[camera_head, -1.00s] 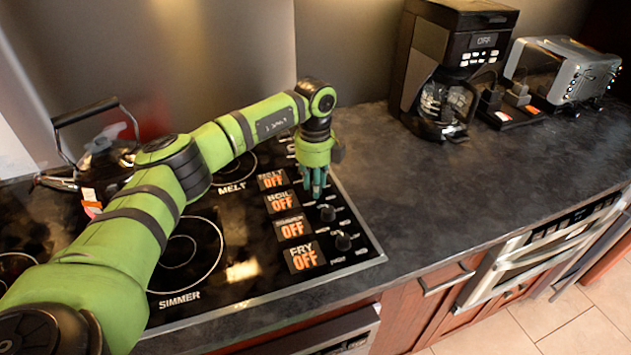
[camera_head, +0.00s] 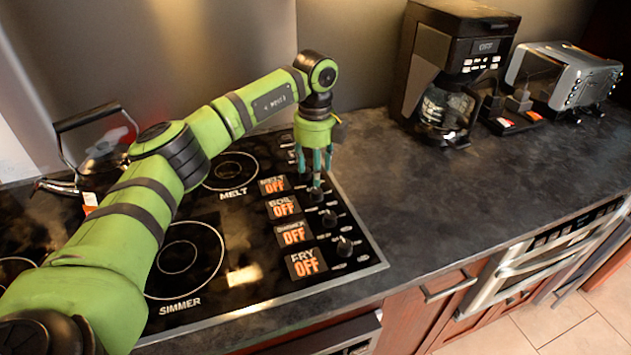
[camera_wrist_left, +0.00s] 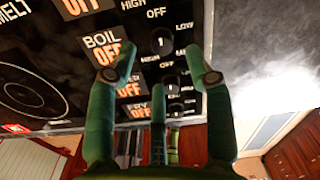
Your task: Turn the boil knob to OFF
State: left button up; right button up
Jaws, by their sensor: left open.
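The boil knob (camera_head: 316,194) is a small dark knob on the right side of the black cooktop. The boil display (camera_head: 283,207) beside it reads OFF. In the left wrist view the boil knob (camera_wrist_left: 163,42) lies beyond the fingertips, roughly centred between them, and the boil display (camera_wrist_left: 108,50) shows at its left. My left gripper (camera_head: 318,172) points down just above the boil knob, with its fingers spread and nothing between them. The open fingers also fill the left wrist view (camera_wrist_left: 160,76). My right gripper is not in view.
The melt display (camera_head: 273,185), simmer display (camera_head: 294,233) and fry display (camera_head: 306,264) also read OFF. The simmer knob (camera_head: 329,217) and fry knob (camera_head: 345,246) stand close by. A kettle (camera_head: 100,165), coffee maker (camera_head: 450,75) and toaster (camera_head: 565,75) stand farther off. The right counter (camera_head: 440,210) is clear.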

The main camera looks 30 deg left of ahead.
aim_at(315, 189)
pick_arm(q)
notch_tip(315, 189, up, 6)
dwell(0.6)
